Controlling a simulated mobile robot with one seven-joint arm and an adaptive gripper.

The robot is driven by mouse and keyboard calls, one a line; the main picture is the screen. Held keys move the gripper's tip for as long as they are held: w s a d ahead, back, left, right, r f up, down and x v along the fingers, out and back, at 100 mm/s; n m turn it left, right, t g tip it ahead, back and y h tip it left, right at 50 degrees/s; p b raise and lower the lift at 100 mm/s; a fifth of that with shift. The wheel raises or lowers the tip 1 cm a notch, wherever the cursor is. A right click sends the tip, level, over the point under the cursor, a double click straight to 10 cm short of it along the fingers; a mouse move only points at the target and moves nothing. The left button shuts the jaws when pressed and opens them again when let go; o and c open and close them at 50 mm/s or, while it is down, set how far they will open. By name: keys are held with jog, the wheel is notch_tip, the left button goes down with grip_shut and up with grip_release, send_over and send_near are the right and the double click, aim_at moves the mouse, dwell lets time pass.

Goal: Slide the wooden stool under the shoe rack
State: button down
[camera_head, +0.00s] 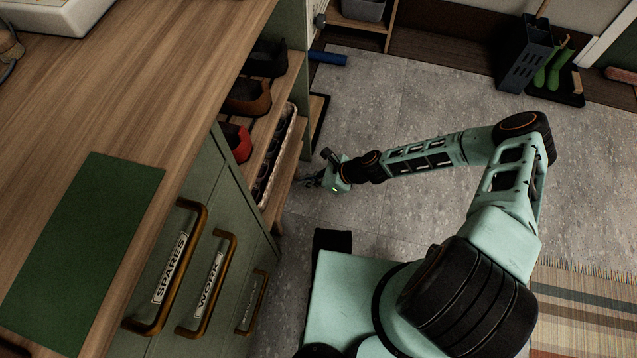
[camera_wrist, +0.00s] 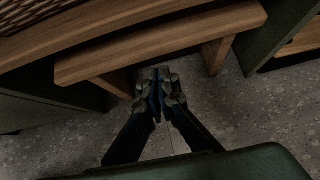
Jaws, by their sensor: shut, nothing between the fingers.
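The wooden stool (camera_head: 289,170) stands low at the foot of the shoe rack (camera_head: 290,87), in the opening of the green cabinet. In the wrist view the stool (camera_wrist: 160,42) shows its long plank seat and two legs, with the rack's lower shelf and woven basket above its far side. The front strip of its seat is in the open. My gripper (camera_head: 309,181) is low over the floor at the stool's front side. In the wrist view its shut, empty fingers (camera_wrist: 162,82) point at the front edge between the legs. I cannot tell whether they touch it.
A woven basket (camera_head: 276,150) sits on the rack's lower shelf and dark shoes (camera_head: 247,96) above. A blue roll (camera_head: 328,58) lies on the floor behind. A dark boot tray (camera_head: 560,88) is at the far right. Grey floor (camera_head: 400,105) is free right of the rack.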

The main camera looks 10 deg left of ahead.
jog(key=shift+a, duration=0.9)
jog(key=shift+w+a, duration=0.15)
jog(key=shift+a, duration=0.85)
jog(key=shift+w+a, duration=0.1)
jog(key=shift+a, duration=0.9)
jog(key=shift+d, duration=0.1)
